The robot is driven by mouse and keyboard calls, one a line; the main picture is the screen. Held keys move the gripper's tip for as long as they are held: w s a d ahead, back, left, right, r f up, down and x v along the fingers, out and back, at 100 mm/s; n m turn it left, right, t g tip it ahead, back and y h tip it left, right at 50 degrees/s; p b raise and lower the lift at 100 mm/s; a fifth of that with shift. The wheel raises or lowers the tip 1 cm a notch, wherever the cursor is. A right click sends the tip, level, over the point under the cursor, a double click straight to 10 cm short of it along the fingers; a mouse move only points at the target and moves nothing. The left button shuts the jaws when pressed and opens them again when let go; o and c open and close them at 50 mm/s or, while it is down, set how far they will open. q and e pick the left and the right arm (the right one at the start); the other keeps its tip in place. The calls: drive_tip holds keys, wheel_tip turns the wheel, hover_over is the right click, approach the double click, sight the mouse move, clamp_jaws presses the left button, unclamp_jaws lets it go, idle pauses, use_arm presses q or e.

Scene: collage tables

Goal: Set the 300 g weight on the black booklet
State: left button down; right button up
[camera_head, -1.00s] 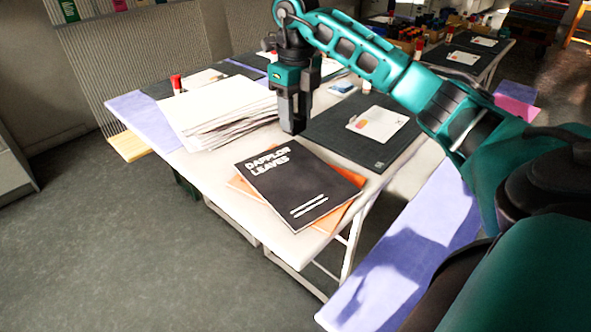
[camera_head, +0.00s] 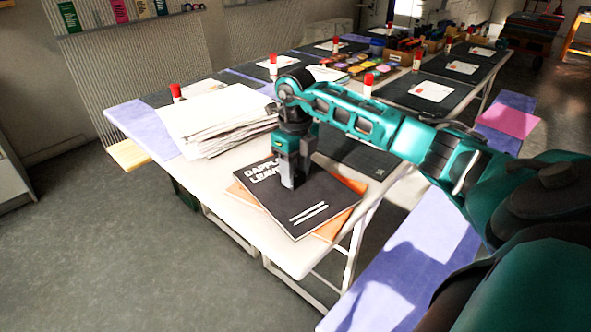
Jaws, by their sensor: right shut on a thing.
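The black booklet (camera_head: 322,196), with white lettering "Dapplor Leaves", lies flat at the near end of the white table. It rests on an orange booklet (camera_head: 332,229) that sticks out at its edges. My right gripper (camera_head: 292,184) points down over the black booklet and covers part of its title. I cannot tell whether the fingertips or the held thing touch the cover. My left gripper is not in view.
A tall stack of white paper (camera_head: 218,120) stands just left of the booklets. A dark cutting mat (camera_head: 355,153) lies behind my right arm. Glue sticks with red caps, such as one at the left (camera_head: 176,91), stand farther back. The booklet's near right part is clear.

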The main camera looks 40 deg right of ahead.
drive_tip(key=shift+f, duration=0.15)
drive_tip(key=o, duration=1.3)
